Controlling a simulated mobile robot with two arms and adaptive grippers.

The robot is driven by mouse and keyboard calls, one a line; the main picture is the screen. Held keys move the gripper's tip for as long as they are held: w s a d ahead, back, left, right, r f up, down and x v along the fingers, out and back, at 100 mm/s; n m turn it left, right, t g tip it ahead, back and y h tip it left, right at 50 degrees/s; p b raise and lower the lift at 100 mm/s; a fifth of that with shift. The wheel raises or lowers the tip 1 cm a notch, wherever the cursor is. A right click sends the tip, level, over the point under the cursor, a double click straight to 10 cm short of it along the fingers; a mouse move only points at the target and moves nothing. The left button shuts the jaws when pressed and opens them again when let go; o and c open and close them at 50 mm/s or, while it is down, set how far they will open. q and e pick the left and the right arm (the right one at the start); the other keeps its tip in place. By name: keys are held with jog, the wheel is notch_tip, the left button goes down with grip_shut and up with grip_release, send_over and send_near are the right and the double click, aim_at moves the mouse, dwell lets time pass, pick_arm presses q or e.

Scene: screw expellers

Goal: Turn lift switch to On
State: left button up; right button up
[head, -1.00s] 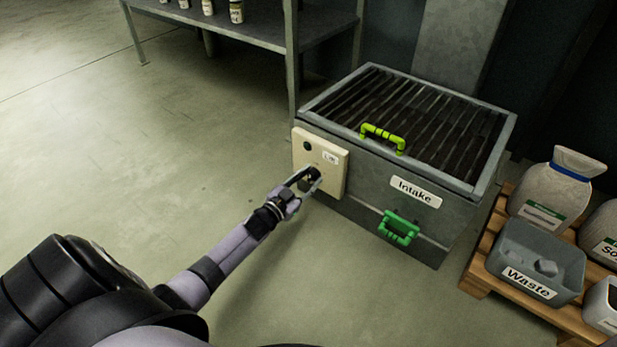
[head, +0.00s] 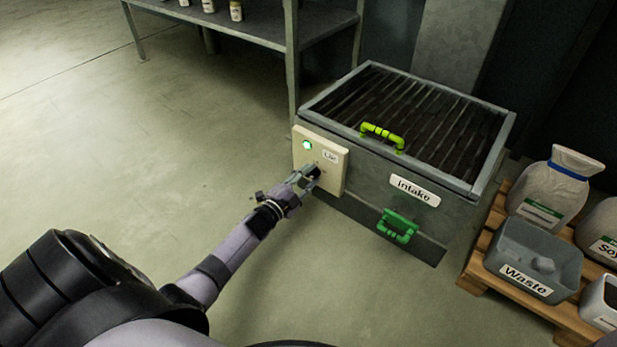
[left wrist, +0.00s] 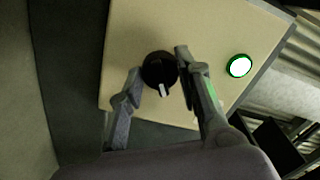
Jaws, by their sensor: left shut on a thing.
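The lift switch (left wrist: 158,70) is a round black knob with a white pointer mark on a cream panel (head: 333,164) at the left side of the grey Intake box. In the left wrist view the knob sits between the two fingers of my left gripper (left wrist: 160,82), which is shut on it. My left gripper also shows at the panel in the head view (head: 309,176), where it partly hides the knob. A round indicator lamp (head: 307,145) on the panel is lit green; it also glows in the left wrist view (left wrist: 239,66). My right gripper is not in view.
The Intake box (head: 455,212) has a slatted top, a yellow-green handle (head: 382,137) and a green handle (head: 397,226). A pallet at the right bears a grey Waste bin (head: 513,259) and sacks (head: 552,187). A metal shelf (head: 262,38) stands behind. The floor at left is clear.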

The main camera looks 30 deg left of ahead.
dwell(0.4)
pick_arm(q)
jog(key=o, duration=1.2)
jog(key=s, duration=0.8)
jog(key=s+a, duration=0.1)
jog(key=s, duration=0.3)
